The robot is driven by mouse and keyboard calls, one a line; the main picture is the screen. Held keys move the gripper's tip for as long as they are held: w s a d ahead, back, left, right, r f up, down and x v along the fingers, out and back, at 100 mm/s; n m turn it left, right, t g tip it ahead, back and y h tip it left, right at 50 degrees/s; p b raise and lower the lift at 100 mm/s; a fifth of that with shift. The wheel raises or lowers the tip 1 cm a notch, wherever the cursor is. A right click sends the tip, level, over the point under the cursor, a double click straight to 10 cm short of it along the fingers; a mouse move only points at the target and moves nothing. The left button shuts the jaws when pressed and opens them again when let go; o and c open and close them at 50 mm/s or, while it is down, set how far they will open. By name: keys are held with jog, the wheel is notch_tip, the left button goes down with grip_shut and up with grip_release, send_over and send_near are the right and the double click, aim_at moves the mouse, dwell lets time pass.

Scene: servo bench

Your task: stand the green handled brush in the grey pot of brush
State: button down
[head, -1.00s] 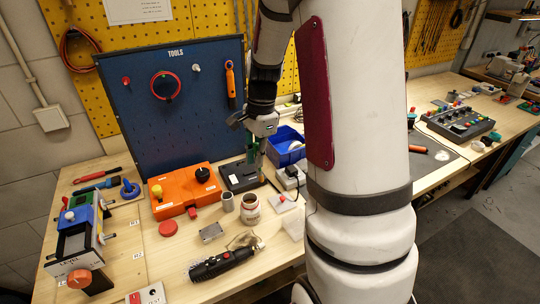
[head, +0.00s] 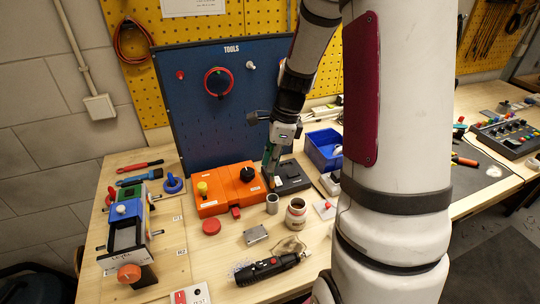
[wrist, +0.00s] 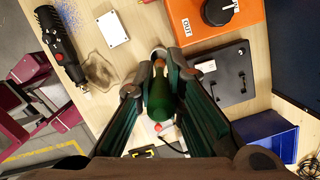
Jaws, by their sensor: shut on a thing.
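My gripper (wrist: 160,84) is shut on the green handled brush (wrist: 161,103), whose handle lies between the dark green fingers in the wrist view. The brush points down, its tan end (wrist: 158,65) past the fingertips. In the head view the gripper (head: 270,167) is above the bench, close behind and above the grey pot (head: 272,203) in the picture. The pot is a small open cylinder standing on the wood. The brush's lower end appears above the pot's rim; I cannot tell whether it is directly over the opening.
A jar with a red and white label (head: 296,212) stands close right of the pot. An orange box (head: 222,192) and a black box (head: 290,178) stand behind.

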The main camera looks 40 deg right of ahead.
aim_at(272, 180)
jog(key=shift+s+d+f+b+x, duration=0.1)
jog(key=shift+s+d+b+x, duration=0.3)
jog(key=shift+x, duration=0.9)
jog(key=shift+w+d+f+b+x, duration=0.1)
jog(key=shift+b+x, duration=0.45)
jog(key=shift+x, duration=0.7)
jog(key=shift+s+d+b+x, duration=0.25)
jog(key=shift+b+x, duration=0.25)
jog(key=shift+x, duration=0.8)
jog(key=c, duration=1.6)
grip_release()
jog(key=v, duration=1.2)
